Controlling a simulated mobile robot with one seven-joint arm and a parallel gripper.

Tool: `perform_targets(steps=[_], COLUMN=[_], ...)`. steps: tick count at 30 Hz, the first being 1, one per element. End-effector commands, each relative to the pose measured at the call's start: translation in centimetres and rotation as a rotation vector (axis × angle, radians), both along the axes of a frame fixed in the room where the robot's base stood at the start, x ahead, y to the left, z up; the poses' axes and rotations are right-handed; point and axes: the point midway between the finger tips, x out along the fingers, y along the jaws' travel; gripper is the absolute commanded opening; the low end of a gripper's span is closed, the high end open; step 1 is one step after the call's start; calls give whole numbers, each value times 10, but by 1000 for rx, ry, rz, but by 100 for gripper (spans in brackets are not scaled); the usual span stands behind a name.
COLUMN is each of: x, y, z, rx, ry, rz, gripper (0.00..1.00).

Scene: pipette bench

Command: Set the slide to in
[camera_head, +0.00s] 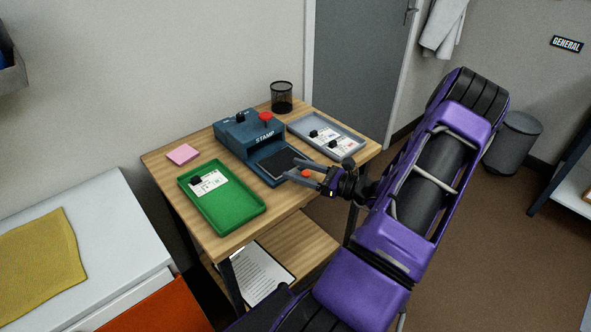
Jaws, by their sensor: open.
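The blue stamp machine (232,132) stands at the back of the wooden table, with "STAMP" lettered on its front. Its slide, a flat plate with a dark pad (275,161), shows out in front of the body on the blue base. A small orange-red knob (306,173) shows at the slide's front end. My gripper (291,169) is open, coming in from the right, its fingers over the slide's front edge and around the knob as seen from here. Whether the fingers touch the knob or slide, I cannot tell. The fingers hide part of the slide's front end.
A green tray (231,213) with a card lies to the left, and a grey tray (345,150) with cards to the right. A black mesh cup (282,97) and pink notes (183,154) stand on the table. A red button (265,117) tops the machine.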

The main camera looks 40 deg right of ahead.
Motion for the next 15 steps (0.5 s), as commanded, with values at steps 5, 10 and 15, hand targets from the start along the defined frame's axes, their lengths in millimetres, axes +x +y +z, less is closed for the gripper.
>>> perform_targets(steps=[5, 10, 15], x=[8, 8, 8], y=[3, 4, 3], z=[0, 0, 0], rx=[1, 0, 0], ry=[0, 0, 0], rz=[0, 0, 0], gripper=[61, 61, 42])
